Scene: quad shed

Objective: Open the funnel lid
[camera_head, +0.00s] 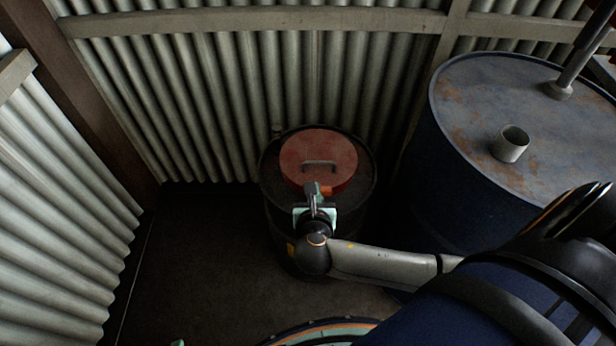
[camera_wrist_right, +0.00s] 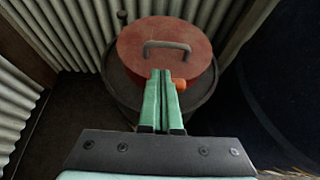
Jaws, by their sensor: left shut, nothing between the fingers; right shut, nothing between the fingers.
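The funnel lid (camera_head: 318,153) is a round, worn red disc with a grey bar handle (camera_head: 320,165). It lies flat and closed on a dark drum. In the right wrist view the lid (camera_wrist_right: 165,50) is just ahead of my fingers, with an orange tab (camera_wrist_right: 179,85) at its near edge. My right gripper (camera_wrist_right: 160,75) is shut and empty, its teal fingertips at the lid's near edge beside the tab. I cannot tell whether they touch it. Of my left gripper (camera_head: 177,343), only a teal sliver seems to show at the bottom edge of the head view.
The dark drum (camera_head: 365,185) stands against corrugated metal walls (camera_head: 240,90). A large blue tank (camera_head: 480,90) with a rusty top, an open pipe stub (camera_head: 510,144) and a slanted pipe stands close on the right. The floor (camera_head: 200,260) left of the drum is clear.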

